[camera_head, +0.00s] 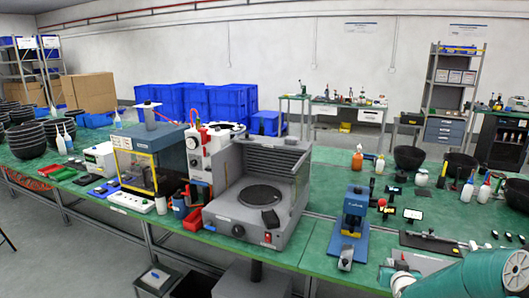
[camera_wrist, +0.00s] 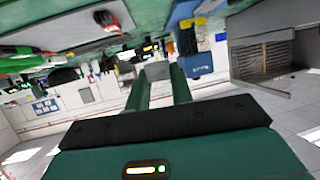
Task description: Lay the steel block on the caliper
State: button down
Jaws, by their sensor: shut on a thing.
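In the wrist view my gripper (camera_wrist: 159,88) shows two green fingers closed on a small pale grey piece, the steel block (camera_wrist: 157,72). Only a little of the block shows between the fingers. In the head view a dark caliper (camera_head: 432,237) lies on a dark grey mat (camera_head: 418,245) near the front edge of the green bench at right. The block is held in the air, apart from the caliper. My green arm fills the lower right corner of the head view, and the fingers cannot be made out there.
A blue press (camera_head: 350,215) stands left of the mat; it also shows in the wrist view (camera_wrist: 197,62). A large grey machine (camera_head: 262,200) stands further left.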

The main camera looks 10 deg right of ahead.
jog(key=w+a+f+n+y, duration=0.1)
jog(key=w+a+f, duration=0.15)
jog(key=a, duration=0.75)
jog(key=w+a+f+n+y, duration=0.15)
jog(key=a+f, duration=0.25)
jog(key=a, duration=0.6)
jog(key=w+a+f+n+y, duration=0.1)
jog(key=a+f+n+y, duration=0.15)
jog(key=a, duration=0.75)
jog(key=s+f, duration=0.5)
jog(key=f, duration=0.2)
jog(key=shift+a+f+m+t, duration=0.15)
jog(key=shift+a+m+t, duration=0.15)
jog(key=shift+a+t, duration=0.1)
